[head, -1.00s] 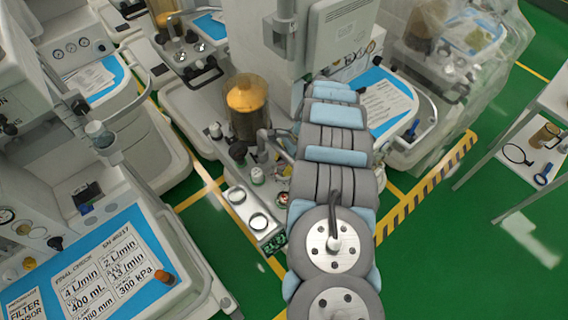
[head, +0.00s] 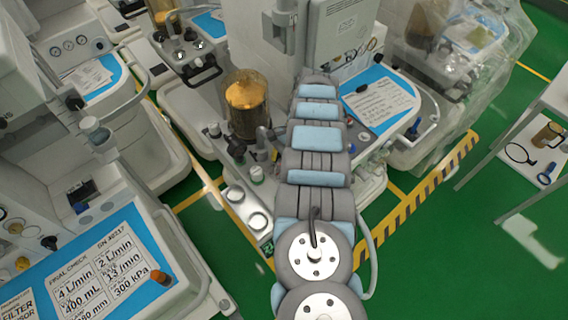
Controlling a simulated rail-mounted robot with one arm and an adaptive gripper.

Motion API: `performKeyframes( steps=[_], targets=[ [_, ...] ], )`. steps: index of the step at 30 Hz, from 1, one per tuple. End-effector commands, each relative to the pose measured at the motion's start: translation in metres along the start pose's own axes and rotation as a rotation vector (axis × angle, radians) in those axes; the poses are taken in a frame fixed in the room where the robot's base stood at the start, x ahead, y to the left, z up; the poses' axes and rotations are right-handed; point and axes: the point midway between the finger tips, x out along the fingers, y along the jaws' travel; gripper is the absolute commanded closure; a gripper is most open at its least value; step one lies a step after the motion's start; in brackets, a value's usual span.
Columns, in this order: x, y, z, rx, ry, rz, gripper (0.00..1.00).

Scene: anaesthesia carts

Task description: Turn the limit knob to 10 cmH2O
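My arm reaches from the bottom of the head view up over the middle cart, and its far end is over the right side of that cart. My gripper is not visible; the arm links hide whatever is at its end. The middle cart has an amber canister (head: 246,107) with dark fittings below it. I cannot tell which fitting is the limit knob, nor read any cmH2O scale or setting.
A cart with a blue label sheet (head: 60,235) fills the lower left. A table (head: 507,178) stands right. Green floor (head: 430,260) is free at lower right.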

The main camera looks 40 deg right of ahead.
Motion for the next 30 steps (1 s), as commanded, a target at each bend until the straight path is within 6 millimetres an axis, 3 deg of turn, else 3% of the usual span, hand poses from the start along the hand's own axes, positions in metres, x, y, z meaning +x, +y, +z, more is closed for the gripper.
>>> performKeyframes(
  steps=[10, 27, 28, 30],
  targets=[
    [0.003, -0.0003, -0.0004, -0.114, 0.0, 0.048, 0.9],
    [0.0013, -0.0002, 0.0, -0.138, 0.0, 0.057, 0.9],
    [0.0013, -0.0002, 0.0, -0.138, 0.0, 0.057, 0.48],
    [0.0012, -0.0001, 0.0001, -0.138, -0.001, 0.057, 0.28]
  ],
)
